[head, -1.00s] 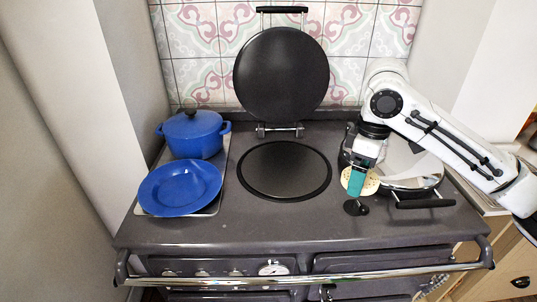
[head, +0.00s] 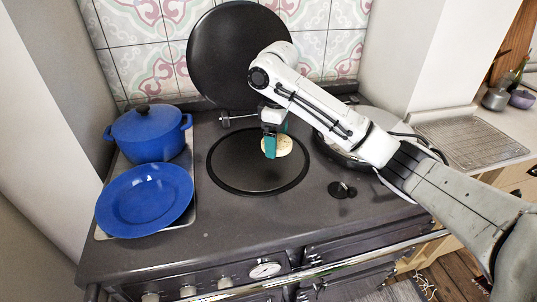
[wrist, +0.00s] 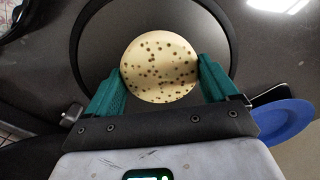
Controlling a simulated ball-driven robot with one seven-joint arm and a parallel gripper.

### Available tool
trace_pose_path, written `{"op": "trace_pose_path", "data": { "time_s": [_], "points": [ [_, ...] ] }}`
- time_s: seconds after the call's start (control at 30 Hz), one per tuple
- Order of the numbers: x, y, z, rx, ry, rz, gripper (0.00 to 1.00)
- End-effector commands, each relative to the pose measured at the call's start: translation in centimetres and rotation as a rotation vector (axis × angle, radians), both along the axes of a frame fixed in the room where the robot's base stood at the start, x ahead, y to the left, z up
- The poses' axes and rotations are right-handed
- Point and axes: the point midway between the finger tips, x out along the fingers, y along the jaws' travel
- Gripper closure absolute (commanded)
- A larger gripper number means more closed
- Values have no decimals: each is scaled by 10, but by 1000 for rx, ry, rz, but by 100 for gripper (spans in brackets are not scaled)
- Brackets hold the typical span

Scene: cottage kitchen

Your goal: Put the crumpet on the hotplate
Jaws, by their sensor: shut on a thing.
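The crumpet (head: 284,146) is a pale round disc with brown holes. My gripper (head: 273,147) is shut on it, its teal fingers at the crumpet's edges, as the wrist view of the crumpet (wrist: 160,68) shows. The hotplate (head: 235,172) is a round dark plate with a black rim, under its raised round lid (head: 222,55). In the head view the crumpet overlaps the right part of the hotplate. In the wrist view the hotplate (wrist: 105,45) lies behind the crumpet. I cannot tell whether the crumpet touches the plate or hangs above it.
A blue pot (head: 148,137) and a blue plate (head: 145,200) stand on a tray (head: 187,160) left of the hotplate. A second, shut lid (head: 350,125) is at the right, partly behind my arm. A small black round thing (head: 342,190) lies on the stove top.

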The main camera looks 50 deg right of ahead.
Motion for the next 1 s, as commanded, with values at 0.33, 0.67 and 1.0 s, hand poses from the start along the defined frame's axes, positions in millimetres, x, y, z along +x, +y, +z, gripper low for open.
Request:
{"op": "trace_pose_path", "data": {
  "time_s": [0.33,0.67,1.0],
  "points": [
    [27,-4,-32,-2,0,-1,30],
    [30,-5,-65,-2,-2,0,30],
    [30,-4,-68,-1,-2,0,30]
  ]
}}
